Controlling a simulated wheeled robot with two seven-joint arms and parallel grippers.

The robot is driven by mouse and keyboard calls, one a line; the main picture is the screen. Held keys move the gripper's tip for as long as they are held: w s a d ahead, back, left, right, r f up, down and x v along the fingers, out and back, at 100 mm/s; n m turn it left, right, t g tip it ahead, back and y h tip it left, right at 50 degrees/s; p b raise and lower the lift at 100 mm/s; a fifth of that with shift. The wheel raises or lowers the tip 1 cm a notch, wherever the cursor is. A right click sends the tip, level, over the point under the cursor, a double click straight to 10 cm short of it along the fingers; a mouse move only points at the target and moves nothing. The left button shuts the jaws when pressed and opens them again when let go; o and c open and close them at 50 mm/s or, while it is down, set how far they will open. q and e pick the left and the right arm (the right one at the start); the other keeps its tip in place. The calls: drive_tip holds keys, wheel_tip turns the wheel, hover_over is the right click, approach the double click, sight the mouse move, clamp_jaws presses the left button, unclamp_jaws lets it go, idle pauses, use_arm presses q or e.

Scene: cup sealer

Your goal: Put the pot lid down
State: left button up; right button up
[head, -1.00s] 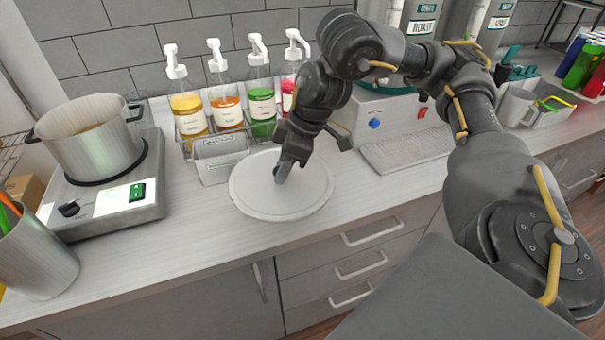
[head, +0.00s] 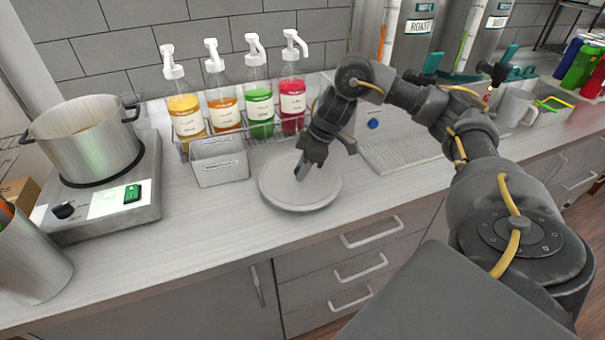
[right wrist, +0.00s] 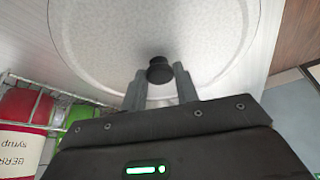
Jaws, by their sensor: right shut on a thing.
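The pot lid (head: 318,198) is a round pale disc over the counter, right of the white caddy. My right gripper (head: 302,172) is above it, pointing down. In the right wrist view the lid (right wrist: 205,45) fills the top, and its dark knob (right wrist: 160,70) sits between the two fingertips. The right gripper is shut on the knob. The lid looks level and at or very near the counter top; I cannot tell whether it touches. The open steel pot (head: 88,145) stands on a hot plate at the left. My left gripper is not in view.
Several syrup bottles (head: 258,105) stand in a rack behind the lid, with the white caddy (head: 219,165) close on its left. A grey ribbed tray (head: 400,150) lies to its right. The counter's front edge is close before the lid. Free counter (head: 205,215) lies front left.

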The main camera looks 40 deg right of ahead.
wheel_tip(320, 180, down, 2)
idle(0.4)
drive_tip(key=o, duration=1.1)
drive_tip(key=p+v, duration=0.3)
drive_tip(key=v, duration=0.9)
drive_tip(key=shift+r, duration=0.1)
